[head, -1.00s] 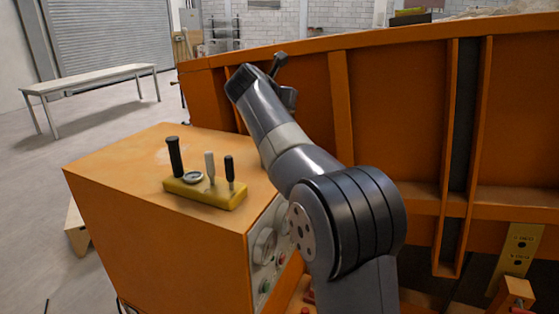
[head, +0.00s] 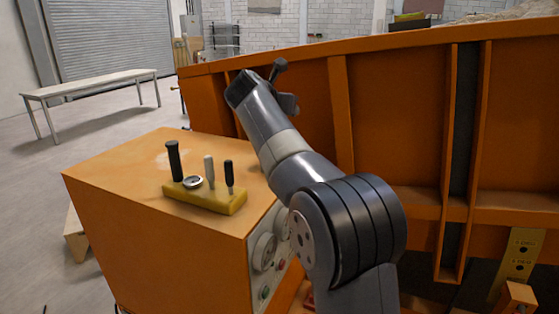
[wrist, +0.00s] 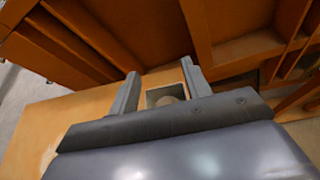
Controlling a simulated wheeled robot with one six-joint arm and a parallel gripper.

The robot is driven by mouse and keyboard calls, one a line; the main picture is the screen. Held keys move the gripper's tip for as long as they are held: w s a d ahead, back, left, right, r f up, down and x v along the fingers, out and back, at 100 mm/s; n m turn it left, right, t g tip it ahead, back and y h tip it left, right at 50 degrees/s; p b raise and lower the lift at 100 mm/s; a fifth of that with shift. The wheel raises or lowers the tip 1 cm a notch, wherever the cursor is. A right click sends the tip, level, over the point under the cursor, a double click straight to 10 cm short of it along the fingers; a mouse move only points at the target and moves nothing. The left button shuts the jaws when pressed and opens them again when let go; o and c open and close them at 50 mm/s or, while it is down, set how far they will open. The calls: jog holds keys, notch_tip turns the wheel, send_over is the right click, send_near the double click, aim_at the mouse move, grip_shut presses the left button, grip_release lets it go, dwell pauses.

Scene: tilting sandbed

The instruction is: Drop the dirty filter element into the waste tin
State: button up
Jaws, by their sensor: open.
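In the wrist view my gripper (wrist: 163,86) is open, with its two fingers apart. Between and beyond the fingers is a small square opening or box with a pale rim (wrist: 152,93). A rounded tan thing (wrist: 166,100) shows inside it, partly hidden by my gripper body. I cannot tell whether this is the filter element or the waste tin. In the head view my arm reaches over the back of the orange cabinet, and the fingertips are hidden. No clearly recognisable filter element or waste tin shows there.
The orange cabinet (head: 120,180) carries a yellow lever block (head: 205,197) with upright levers and a gauge. The ribbed orange sandbed wall (head: 400,130) stands close behind my arm. A long bench (head: 95,83) is at the far left, with open floor around it.

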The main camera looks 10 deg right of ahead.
jog(key=b+v, duration=0.2)
jog(key=v, duration=0.8)
jog(key=shift+s, duration=0.3)
jog(key=shift+a+r, duration=0.1)
jog(key=shift+r, duration=0.05)
jog(key=w+d+f+p, duration=0.1)
jog(key=w+d+p, duration=0.3)
jog(key=w, duration=0.4)
jog(key=shift+w+d+f+p, duration=0.15)
jog(key=shift+w+d+p, duration=0.15)
jog(key=shift+d, duration=0.3)
jog(key=shift+f, duration=0.1)
